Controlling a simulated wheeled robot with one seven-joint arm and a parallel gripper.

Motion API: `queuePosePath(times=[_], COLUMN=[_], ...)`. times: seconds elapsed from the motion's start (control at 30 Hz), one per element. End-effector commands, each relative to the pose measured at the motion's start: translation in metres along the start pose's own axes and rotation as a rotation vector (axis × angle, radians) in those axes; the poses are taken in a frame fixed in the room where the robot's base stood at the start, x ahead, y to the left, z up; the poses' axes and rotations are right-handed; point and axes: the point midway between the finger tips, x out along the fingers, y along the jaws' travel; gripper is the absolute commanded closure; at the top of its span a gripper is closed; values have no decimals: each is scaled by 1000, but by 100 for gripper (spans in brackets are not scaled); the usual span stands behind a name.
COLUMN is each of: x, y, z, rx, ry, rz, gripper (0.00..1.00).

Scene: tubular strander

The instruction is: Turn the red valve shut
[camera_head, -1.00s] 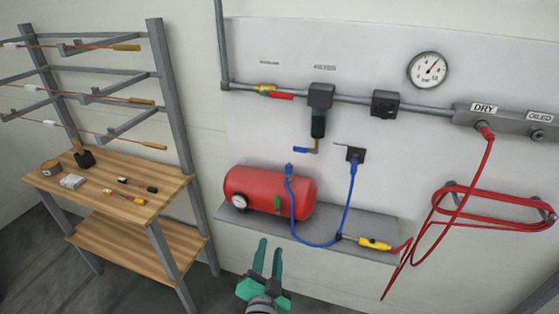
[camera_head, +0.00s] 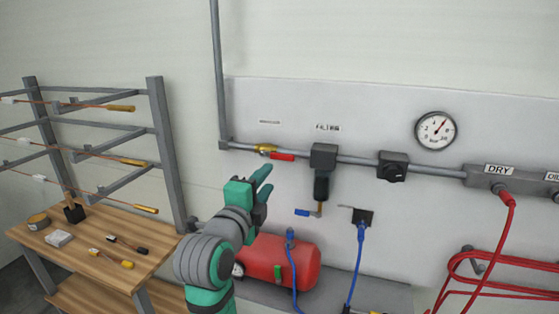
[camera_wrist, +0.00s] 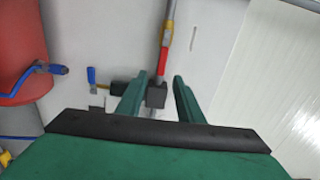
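The red valve handle (camera_head: 282,156) lies along the grey pipe on the wall panel, to the right of its yellow valve body (camera_head: 265,149). My gripper (camera_head: 267,178) is just below and left of the handle in the head view, its fingers pointing up and right. The fingers are apart with nothing between them. In the wrist view the red handle (camera_wrist: 165,61) shows beyond and between the fingertips (camera_wrist: 160,82), with the yellow body above it. The gripper appears apart from the handle; the exact distance is unclear.
A dark filter block (camera_head: 323,157) hangs on the pipe right of the handle, with a small blue lever (camera_head: 303,212) below. A red tank (camera_head: 290,262) stands on a shelf underneath. A wooden rack table (camera_head: 90,262) is at left.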

Motion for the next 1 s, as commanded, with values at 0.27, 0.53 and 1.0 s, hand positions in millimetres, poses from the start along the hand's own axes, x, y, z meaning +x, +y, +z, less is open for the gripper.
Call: queuePosePath(times=[0.27, 0.53, 1.0], x=[22, 71, 108], y=[-6, -5, -5], z=[-2, -3, -2], rx=[16, 15, 16], ry=[7, 7, 4], rz=[0, 1, 0], gripper=[66, 66, 66])
